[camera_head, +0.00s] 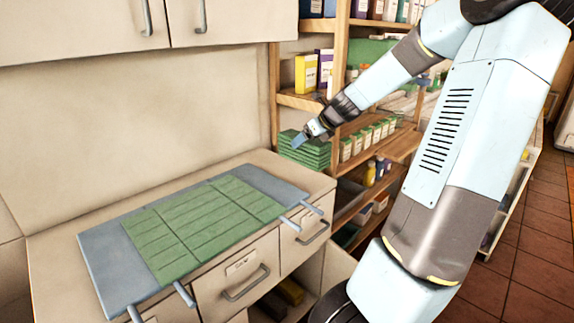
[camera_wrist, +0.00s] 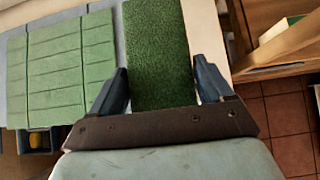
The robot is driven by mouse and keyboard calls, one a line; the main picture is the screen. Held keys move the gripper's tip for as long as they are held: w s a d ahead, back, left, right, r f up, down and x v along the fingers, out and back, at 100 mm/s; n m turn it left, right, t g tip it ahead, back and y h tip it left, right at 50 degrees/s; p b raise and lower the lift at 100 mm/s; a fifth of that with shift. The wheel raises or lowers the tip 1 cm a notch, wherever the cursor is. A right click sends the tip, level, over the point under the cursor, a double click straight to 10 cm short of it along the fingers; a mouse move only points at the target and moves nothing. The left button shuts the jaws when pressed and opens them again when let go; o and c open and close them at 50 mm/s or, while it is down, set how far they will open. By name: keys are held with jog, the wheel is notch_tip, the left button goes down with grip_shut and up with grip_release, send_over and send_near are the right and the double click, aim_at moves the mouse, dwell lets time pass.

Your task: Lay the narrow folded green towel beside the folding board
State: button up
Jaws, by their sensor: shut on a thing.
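My gripper (camera_head: 300,141) is at the back right, over or near the right end of the counter. In the wrist view its blue fingers (camera_wrist: 163,88) are shut on a narrow green towel (camera_wrist: 160,50), which runs away between them. In the wrist view the board (camera_wrist: 55,27) is left of the held towel. In the head view I cannot separate the held towel from green layers behind; its height above the counter is unclear.
A layered green stack (camera_head: 308,155) shows behind the gripper, by a wooden shelf unit (camera_head: 385,150) with bottles and boxes. A strip of bare counter (camera_wrist: 205,35) shows right of the held towel. Rods stick out past the counter's front, above drawers (camera_head: 240,280). Cabinets (camera_head: 130,25) hang above.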

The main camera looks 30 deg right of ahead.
jog(key=w+d+f, duration=0.1)
jog(key=w+f, duration=0.3)
jog(key=w+d+f, duration=0.1)
jog(key=w+f, duration=0.3)
jog(key=w+d+f, duration=0.1)
jog(key=w+f, duration=0.4)
jog(key=shift+d, duration=0.4)
jog(key=o, duration=1.1)
jog(key=shift+r, duration=0.1)
